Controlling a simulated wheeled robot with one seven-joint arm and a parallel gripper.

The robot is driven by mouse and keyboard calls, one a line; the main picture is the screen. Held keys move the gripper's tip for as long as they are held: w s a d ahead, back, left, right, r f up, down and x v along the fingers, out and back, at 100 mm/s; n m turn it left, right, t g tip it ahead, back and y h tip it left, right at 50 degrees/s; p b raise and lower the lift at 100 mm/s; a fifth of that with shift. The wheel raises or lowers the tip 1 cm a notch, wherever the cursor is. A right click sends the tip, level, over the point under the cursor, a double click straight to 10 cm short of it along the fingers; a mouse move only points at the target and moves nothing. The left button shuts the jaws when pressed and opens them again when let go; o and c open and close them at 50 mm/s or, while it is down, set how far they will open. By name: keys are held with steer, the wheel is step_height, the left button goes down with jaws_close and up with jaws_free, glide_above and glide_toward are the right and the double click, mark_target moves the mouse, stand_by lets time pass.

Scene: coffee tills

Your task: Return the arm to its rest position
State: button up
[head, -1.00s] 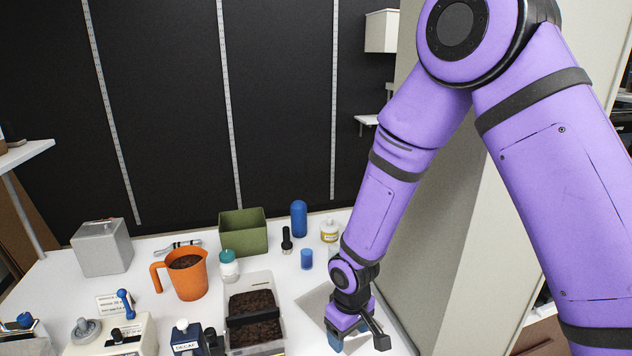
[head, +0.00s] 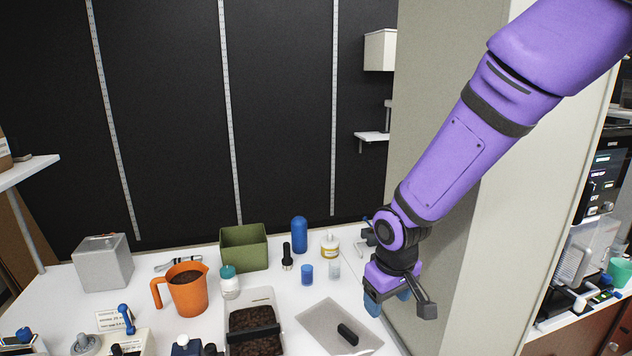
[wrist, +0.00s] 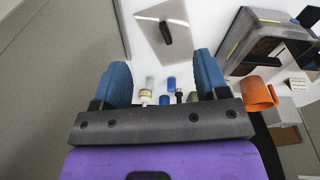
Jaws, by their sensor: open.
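My gripper (head: 388,302) is at the end of my purple arm, above the right part of the white table in the head view. In the wrist view its two blue fingers (wrist: 162,80) stand wide apart with nothing between them. A grey mat (head: 318,318) lies on the table below and to the left of my gripper. A small black object (head: 348,334) lies on the mat, apart from the fingers. The mat also shows in the wrist view (wrist: 180,45).
An orange jug (head: 187,290), a green bin (head: 243,248), a clear container of dark grounds (head: 262,298) and a blue bottle (head: 299,235) stand on the table. A pale wall panel (head: 480,230) rises close to the right of my gripper.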

steer(key=s+d+r+m+t, duration=0.1)
steer(key=s+d+r+m, duration=0.15)
steer(key=d+r, duration=0.4)
steer(key=s+d+r+m+t, duration=0.1)
steer(key=s+d+r, duration=0.25)
steer(key=r, duration=0.55)
steer(key=s+d+r+m+t, duration=0.1)
steer(key=s+d+r, duration=0.2)
steer(key=s, duration=0.3)
steer(key=s+d+r+m, duration=0.1)
steer(key=s+d+r, duration=0.2)
steer(key=s, duration=0.4)
steer(key=shift+s+d+r+t, duration=0.3)
steer(key=shift+r+t, duration=0.1)
steer(key=shift+r, duration=0.45)
